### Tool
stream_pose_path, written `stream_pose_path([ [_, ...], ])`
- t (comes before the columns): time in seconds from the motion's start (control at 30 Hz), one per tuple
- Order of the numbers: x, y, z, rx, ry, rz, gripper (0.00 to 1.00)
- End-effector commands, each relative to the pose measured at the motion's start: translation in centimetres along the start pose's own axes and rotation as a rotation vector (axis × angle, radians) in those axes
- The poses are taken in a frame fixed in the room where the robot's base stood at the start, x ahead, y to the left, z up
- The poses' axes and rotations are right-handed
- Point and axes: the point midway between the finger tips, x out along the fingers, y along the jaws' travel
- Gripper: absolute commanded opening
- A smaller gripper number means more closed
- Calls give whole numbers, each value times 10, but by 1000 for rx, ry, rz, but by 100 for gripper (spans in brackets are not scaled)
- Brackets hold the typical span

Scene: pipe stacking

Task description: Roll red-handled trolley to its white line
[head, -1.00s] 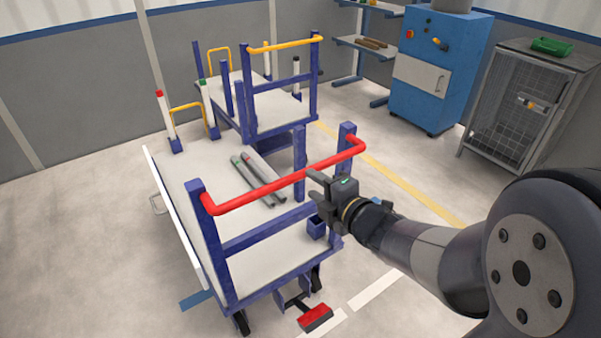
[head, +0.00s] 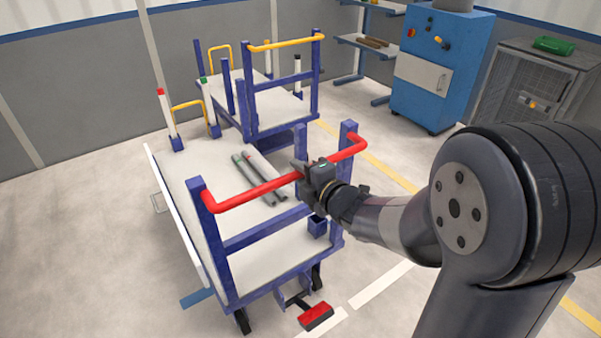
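The red-handled trolley has a pale deck (head: 270,275) and blue posts, and stands in the middle of the head view. Its red handle (head: 250,192) runs across the near end between two posts. My gripper (head: 302,177) is at the right half of this handle, with its fingers at the bar, one above and one below as far as I can see. Whether the fingers are pressed shut on the bar is too small to tell. A white line (head: 380,285) lies on the floor at the trolley's near right, with a gap in it.
Several grey pipes (head: 257,178) lie on the deck. A red pedal (head: 316,316) sticks out low at the near end. A yellow-handled trolley (head: 285,113) stands close behind. A blue cabinet (head: 435,75) and a mesh cage (head: 525,95) stand at the back right. Floor at left is clear.

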Motion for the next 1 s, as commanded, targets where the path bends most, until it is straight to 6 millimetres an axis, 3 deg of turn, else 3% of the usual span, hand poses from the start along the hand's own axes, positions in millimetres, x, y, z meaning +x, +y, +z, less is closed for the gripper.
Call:
stream_pose_path([
  [0.3,0,0,0,0,0,0,0],
  [0.8,-1,0,0,0,0,0,0],
  [1.0,-15,-4,1,-2,-2,1,0],
])
